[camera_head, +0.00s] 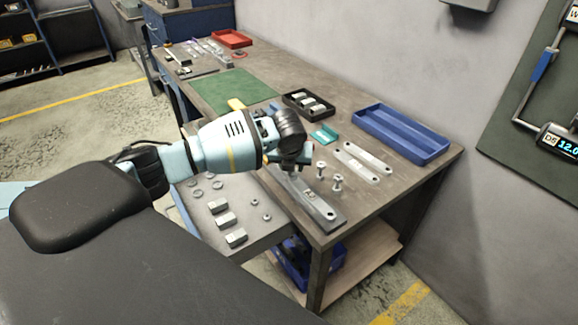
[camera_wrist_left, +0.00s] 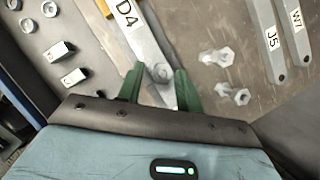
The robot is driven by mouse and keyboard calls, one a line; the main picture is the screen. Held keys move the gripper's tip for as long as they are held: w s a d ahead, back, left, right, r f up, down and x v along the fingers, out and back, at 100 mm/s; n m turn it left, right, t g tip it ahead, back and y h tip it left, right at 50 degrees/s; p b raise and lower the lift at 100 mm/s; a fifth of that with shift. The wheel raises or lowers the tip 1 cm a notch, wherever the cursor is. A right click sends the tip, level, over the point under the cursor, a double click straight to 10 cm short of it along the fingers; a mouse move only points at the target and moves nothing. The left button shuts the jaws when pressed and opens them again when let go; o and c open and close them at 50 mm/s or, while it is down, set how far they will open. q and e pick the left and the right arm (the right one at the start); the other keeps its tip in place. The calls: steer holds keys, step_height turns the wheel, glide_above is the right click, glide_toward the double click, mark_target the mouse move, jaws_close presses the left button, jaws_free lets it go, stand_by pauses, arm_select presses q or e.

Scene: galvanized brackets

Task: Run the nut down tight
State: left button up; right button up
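A long pale bracket labelled D4 (camera_wrist_left: 140,35) lies on the workbench; in the head view its near end (camera_head: 318,204) shows on a dark bar, partly hidden by my gripper. A round metal piece like a nut (camera_wrist_left: 160,72) sits on it; I cannot tell how far it is threaded. My left gripper (camera_wrist_left: 159,88) has its green fingers apart, one on each side of the bracket near that piece, with no clear contact. In the head view the left gripper (camera_head: 287,162) is low over the bracket, pointing down. My right gripper is not in view.
Two upright bolts (camera_head: 337,184) stand close right of the bracket, near brackets J5 (camera_wrist_left: 269,40) and W7 (camera_wrist_left: 293,30). A blue tray (camera_head: 440,153) and black tray (camera_head: 290,99) lie behind. Loose nuts (camera_head: 254,202) and metal blocks (camera_head: 235,238) lie on the lower surface at left.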

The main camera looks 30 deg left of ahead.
arm_select(q)
steer(key=n+g+y, duration=0.1)
steer(key=n, duration=0.2)
steer(key=n+g+y, duration=0.1)
steer(key=n, duration=0.2)
steer(key=shift+f+n, duration=0.1)
steer(key=shift+n, duration=0.3)
steer(key=n+g, duration=0.1)
steer(key=n, duration=0.2)
steer(key=n+g, duration=0.2)
steer(key=n, duration=0.2)
steer(key=shift+y, duration=0.3)
steer(key=shift+s+f, duration=0.1)
steer(key=shift+f, duration=0.05)
jaws_close()
